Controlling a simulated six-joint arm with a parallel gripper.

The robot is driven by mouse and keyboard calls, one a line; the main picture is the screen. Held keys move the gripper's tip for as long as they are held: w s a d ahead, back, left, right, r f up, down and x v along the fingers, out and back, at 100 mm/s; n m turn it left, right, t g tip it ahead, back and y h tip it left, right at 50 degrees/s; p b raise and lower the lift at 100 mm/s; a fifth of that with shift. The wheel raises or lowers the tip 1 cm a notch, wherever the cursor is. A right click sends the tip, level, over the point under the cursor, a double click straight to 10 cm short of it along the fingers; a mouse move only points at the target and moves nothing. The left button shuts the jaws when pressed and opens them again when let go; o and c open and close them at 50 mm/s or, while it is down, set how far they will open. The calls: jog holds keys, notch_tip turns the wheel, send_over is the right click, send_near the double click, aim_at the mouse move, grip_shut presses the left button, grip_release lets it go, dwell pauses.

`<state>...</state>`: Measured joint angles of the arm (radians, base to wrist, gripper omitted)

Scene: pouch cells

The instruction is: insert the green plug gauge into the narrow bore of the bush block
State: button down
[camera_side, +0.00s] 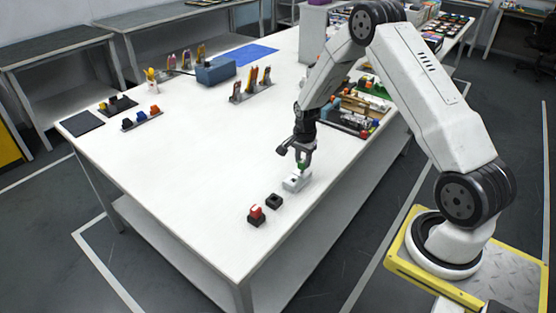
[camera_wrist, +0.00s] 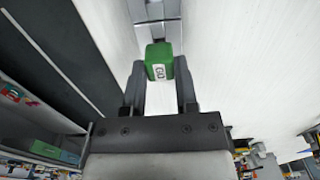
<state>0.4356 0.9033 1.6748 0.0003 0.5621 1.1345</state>
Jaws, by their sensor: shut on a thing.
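My gripper (camera_side: 304,152) points down near the table's edge and is shut on the green plug gauge (camera_side: 301,164). In the wrist view the gauge's green handle (camera_wrist: 158,54) sits between the two fingers, with a white label facing the camera. The pale grey bush block (camera_side: 295,182) lies on the table directly below the gauge. A dark opening shows on its top at the left. The gauge's lower end is too small to make out, so I cannot tell whether it is in a bore or just above the block.
A black holder (camera_side: 274,201) stands left of the bush block, and a red-handled piece (camera_side: 256,212) in a dark base stands beyond it. A tray of mixed parts (camera_side: 350,118) lies behind my gripper. The middle of the white table (camera_side: 200,165) is clear.

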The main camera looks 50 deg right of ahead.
aim_at(303, 161)
jog(key=shift+f, duration=0.75)
jog(key=shift+c, duration=1.5)
grip_release()
jog(key=shift+r, duration=3.9)
